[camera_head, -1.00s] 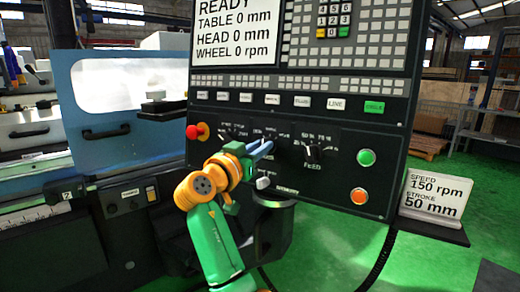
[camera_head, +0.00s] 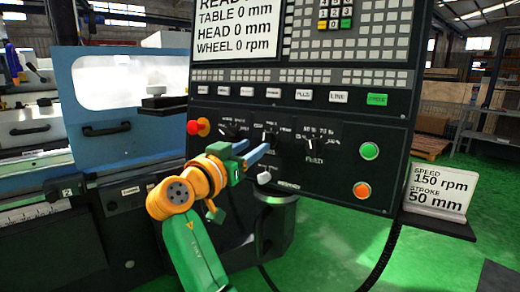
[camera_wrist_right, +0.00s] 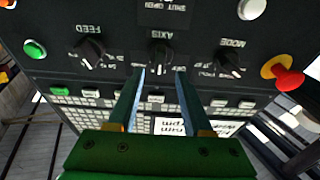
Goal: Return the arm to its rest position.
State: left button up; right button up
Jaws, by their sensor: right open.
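My right gripper (camera_head: 258,154) reaches in front of the lower part of the black control panel (camera_head: 225,108). Its two blue fingers are apart with nothing between them. In the right wrist view the open fingers (camera_wrist_right: 160,80) point toward the panel, below the AXIS knob (camera_wrist_right: 159,54) in that upside-down picture. They look apart from the knob, though the exact gap is unclear. The orange and green right forearm comes up from the bottom in the head view. My left gripper is not in view.
Close by are the FEED knob (camera_head: 309,142), red stop button (camera_head: 194,127), green button (camera_head: 369,151) and orange button (camera_head: 361,190). A speed and stroke sign (camera_head: 437,191) stands right of the panel. A black cable (camera_head: 384,255) hangs below. Green floor (camera_head: 335,240) is open there.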

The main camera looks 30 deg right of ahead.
jog(key=shift+v, duration=1.2)
jog(key=shift+w, duration=0.1)
